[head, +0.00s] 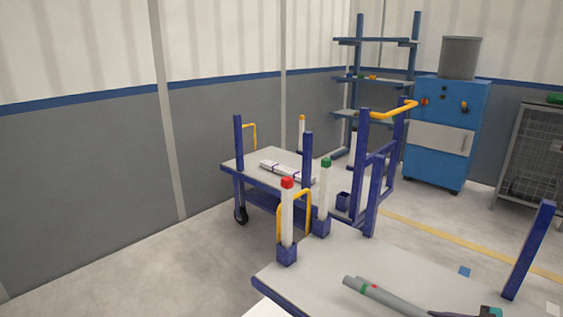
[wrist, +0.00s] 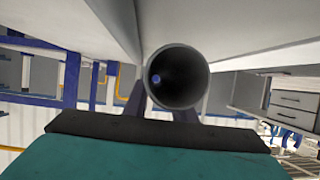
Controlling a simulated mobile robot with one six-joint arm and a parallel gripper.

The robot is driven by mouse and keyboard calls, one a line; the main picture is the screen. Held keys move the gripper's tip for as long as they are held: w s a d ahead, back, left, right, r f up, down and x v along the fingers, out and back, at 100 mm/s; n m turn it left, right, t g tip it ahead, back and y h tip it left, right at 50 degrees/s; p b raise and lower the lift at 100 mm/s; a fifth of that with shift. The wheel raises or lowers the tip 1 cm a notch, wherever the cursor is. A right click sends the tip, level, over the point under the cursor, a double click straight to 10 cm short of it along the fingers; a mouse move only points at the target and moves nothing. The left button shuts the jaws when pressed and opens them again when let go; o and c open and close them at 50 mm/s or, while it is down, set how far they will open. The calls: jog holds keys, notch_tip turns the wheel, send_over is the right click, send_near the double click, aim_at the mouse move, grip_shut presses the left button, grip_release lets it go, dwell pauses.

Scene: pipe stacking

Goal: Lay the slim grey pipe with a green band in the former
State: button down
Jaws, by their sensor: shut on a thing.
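The grey pipe with a green band (head: 362,288) shows at the bottom of the head view, over the near grey table top, its banded end to the upper left. My gripper (head: 446,313) shows as dark and teal parts at the bottom edge, at the pipe's near end. In the wrist view a round, hollow grey pipe end (wrist: 179,78) faces the camera above the gripper's black edge. My gripper is shut on the pipe; its fingertips are mostly hidden. I cannot single out the former.
The near table (head: 330,260) has a red-capped white post (head: 287,215), a green-capped post (head: 325,190) and a blue upright (head: 529,250). A cart (head: 240,162) behind carries pale pipes (head: 287,172). A blue cabinet (head: 447,135) and shelves stand behind. Floor at left is clear.

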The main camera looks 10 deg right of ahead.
jog(key=w+a+r+n+g+y, duration=0.15)
jog(key=w+a+r, duration=0.25)
jog(key=w+a, duration=0.5)
jog(key=w+a+r+n+g+y, duration=0.1)
jog(key=w+a+r+n, duration=0.3)
jog(key=a, duration=1)
jog(key=w+a+r+m+g+y, duration=0.1)
jog(key=w+a+r+g, duration=0.15)
jog(key=w+a, duration=0.7)
notch_tip(320, 180, up, 21)
jog(key=w+m+t+h+p, duration=0.1)
jog(key=m+t+p, duration=0.1)
jog(key=p, duration=2.6)
jog(key=shift+d+t+h, duration=0.15)
jog(key=shift+t+h, duration=0.2)
jog(key=shift+t, duration=0.05)
jog(key=shift+w, duration=0.25)
